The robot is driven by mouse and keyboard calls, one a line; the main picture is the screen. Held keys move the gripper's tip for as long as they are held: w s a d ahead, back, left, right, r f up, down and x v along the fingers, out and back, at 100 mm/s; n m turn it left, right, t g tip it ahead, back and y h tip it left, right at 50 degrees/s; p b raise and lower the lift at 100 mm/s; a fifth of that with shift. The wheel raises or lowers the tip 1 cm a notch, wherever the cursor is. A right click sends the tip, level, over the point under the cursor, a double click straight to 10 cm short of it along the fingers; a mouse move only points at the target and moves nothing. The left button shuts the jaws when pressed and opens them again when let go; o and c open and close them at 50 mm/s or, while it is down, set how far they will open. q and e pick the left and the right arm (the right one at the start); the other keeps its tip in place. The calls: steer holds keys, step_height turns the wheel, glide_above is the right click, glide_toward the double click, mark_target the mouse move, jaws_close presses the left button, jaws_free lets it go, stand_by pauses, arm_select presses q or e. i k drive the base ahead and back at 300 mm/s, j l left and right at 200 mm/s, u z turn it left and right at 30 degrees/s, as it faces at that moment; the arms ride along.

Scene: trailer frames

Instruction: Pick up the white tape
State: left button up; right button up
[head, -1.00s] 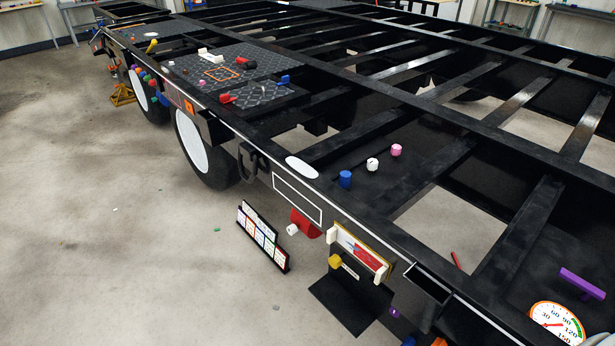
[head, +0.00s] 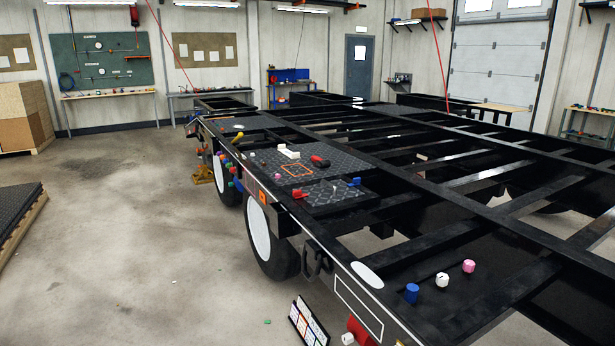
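A small white cylinder (head: 442,280) stands on the black trailer frame (head: 480,235) at the lower right. It sits between a blue cylinder (head: 411,293) and a pink one (head: 469,266). Another white round piece (head: 347,338) shows at the bottom edge, beside a red part (head: 360,330) on the frame's side. A white block (head: 289,151) lies on the dark plate farther back. I cannot tell for sure which of these is the white tape. Neither of my grippers is in view.
Open concrete floor (head: 130,240) lies left of the trailer. A small label board (head: 309,325) stands near the frame at the bottom. A dark stack (head: 20,215) is at the left edge. Workbenches (head: 110,93) line the back wall, with a door (head: 360,68) there.

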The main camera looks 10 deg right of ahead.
mark_target(282, 148)
steer(key=i+j+u, duration=0.3)
steer(key=i, duration=0.45)
steer(key=i+j+u, duration=0.25)
steer(key=i, duration=0.5)
steer(key=i+u, duration=0.3)
steer(key=i, duration=0.5)
